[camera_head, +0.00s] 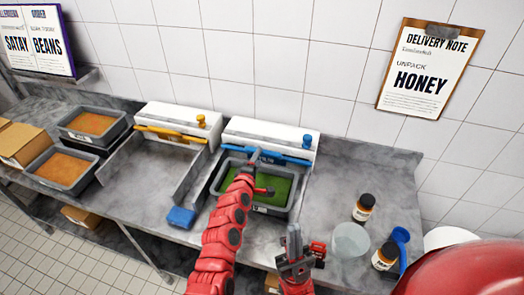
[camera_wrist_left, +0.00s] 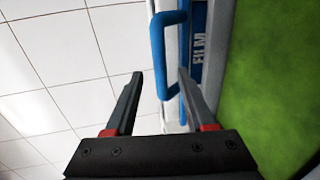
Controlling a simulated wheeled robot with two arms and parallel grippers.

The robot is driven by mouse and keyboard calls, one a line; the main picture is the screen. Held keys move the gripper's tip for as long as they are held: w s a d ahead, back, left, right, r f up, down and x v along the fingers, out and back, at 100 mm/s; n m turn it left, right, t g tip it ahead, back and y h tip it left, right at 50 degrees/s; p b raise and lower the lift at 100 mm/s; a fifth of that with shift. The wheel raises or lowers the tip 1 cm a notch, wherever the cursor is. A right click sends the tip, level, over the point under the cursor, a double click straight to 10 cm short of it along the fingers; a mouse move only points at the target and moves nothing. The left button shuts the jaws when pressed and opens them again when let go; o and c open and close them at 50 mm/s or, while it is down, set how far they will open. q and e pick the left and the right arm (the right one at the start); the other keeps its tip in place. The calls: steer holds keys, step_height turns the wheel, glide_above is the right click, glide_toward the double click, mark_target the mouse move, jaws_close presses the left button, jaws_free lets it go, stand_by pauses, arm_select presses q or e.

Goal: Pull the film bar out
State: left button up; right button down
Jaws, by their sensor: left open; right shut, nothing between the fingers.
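The blue film bar (camera_head: 290,159) lies across the front of the right white dispenser, above a tray of green food (camera_head: 281,188). In the left wrist view the blue handle (camera_wrist_left: 157,55) stands out beside the bar's FILM label (camera_wrist_left: 199,55). My left gripper (camera_wrist_left: 160,74) is open, and the handle shows between its fingertips, closer to the right finger. I cannot tell whether they touch. In the head view my left gripper (camera_head: 252,172) is above the tray and partly hides the bar. My right gripper (camera_head: 294,240) is shut and empty over the counter's front.
A second dispenser with a yellow bar (camera_head: 170,134) stands to the left. Two orange food trays (camera_head: 114,133) are further left. Dark jars (camera_head: 364,206), a clear cup (camera_head: 350,241) and a blue scoop (camera_head: 401,237) stand at the right. A blue block (camera_head: 181,217) lies near the front edge.

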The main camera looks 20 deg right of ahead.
mark_target(264, 153)
arm_select(q)
steer(key=b+x, duration=0.1)
steer(key=x, duration=0.1)
steer(key=b+x, duration=0.1)
steer(key=x, duration=0.1)
steer(key=shift+f, duration=0.25)
steer(key=shift+w+d+b, duration=0.35)
steer(key=shift+w+b, duration=0.05)
steer(key=shift+w, duration=0.1)
jaws_close()
stand_by(0.9)
